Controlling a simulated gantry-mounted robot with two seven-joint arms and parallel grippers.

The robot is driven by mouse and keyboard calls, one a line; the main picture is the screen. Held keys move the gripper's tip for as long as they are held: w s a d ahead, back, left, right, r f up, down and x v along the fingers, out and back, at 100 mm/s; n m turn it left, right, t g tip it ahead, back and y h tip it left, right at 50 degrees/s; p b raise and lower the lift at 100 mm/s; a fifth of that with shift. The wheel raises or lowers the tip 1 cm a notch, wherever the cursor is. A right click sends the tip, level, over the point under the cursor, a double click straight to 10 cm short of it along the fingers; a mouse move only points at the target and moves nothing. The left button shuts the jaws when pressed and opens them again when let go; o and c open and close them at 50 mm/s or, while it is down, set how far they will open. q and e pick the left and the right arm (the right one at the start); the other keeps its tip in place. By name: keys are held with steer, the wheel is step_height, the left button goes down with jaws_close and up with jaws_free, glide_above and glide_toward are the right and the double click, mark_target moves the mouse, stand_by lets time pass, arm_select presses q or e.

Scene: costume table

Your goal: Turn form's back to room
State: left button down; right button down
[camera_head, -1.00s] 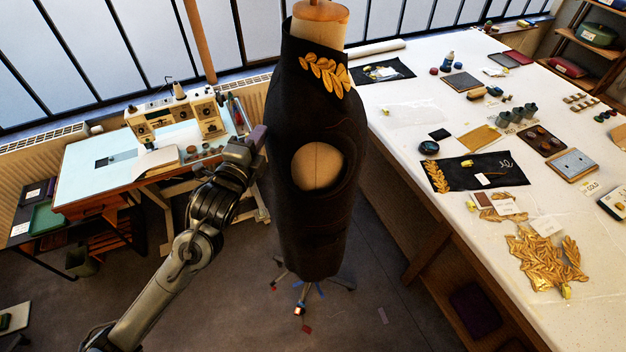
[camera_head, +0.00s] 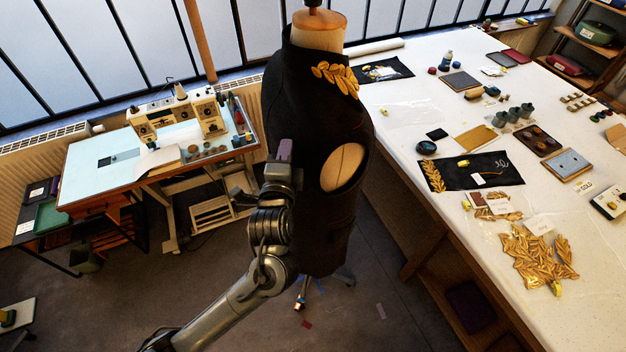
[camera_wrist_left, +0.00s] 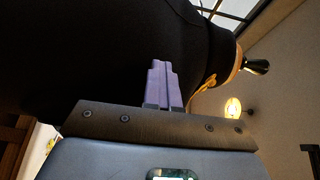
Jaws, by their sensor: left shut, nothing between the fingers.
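The dress form (camera_head: 305,110) stands upright in the middle of the head view, clad in a black sleeveless garment with gold leaf embroidery (camera_head: 335,77) at the collar. Its round armhole (camera_head: 343,167) faces right and shows the tan body. My left gripper (camera_head: 284,150) is at the form's left flank, its purple fingers shut and empty. In the left wrist view the fingers (camera_wrist_left: 163,85) are closed together against the black cloth (camera_wrist_left: 90,50); whether they press on it I cannot tell. The form's stand is partly hidden behind my arm. My right gripper is not in view.
A long white table (camera_head: 400,125) with gold leaf pieces (camera_head: 538,256), dark cloths and tools stands close on the right. A sewing machine table (camera_head: 110,160) stands at left, by the radiator and windows. Open floor (camera_head: 150,290) lies in front.

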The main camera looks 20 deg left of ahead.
mark_target(315, 151)
arm_select(q)
steer(key=shift+w+a, duration=0.1)
steer(key=shift+a, duration=0.05)
steer(key=shift+p, duration=0.3)
steer(key=d+p, duration=0.1)
steer(key=d+y+p, duration=0.1)
steer(key=n+p, duration=0.1)
steer(key=shift+w+d+r+g+p, duration=0.3)
steer(key=shift+w+d+g, duration=0.1)
steer(key=shift+w+d+f+n+g+y+p, duration=0.15)
steer(key=shift+w+d+n+y+p, duration=0.15)
steer(key=shift+d, duration=0.3)
steer(key=shift+w+d+f+n+g+y+p, duration=0.1)
steer(key=shift+w+d+g+y+p, duration=0.1)
steer(key=shift+d+y, duration=0.3)
steer(key=shift+w+d, duration=0.15)
steer(key=shift+d, duration=0.25)
steer(key=shift+d+y, duration=0.15)
steer(key=shift+y, duration=0.15)
steer(key=shift+w+d, duration=0.1)
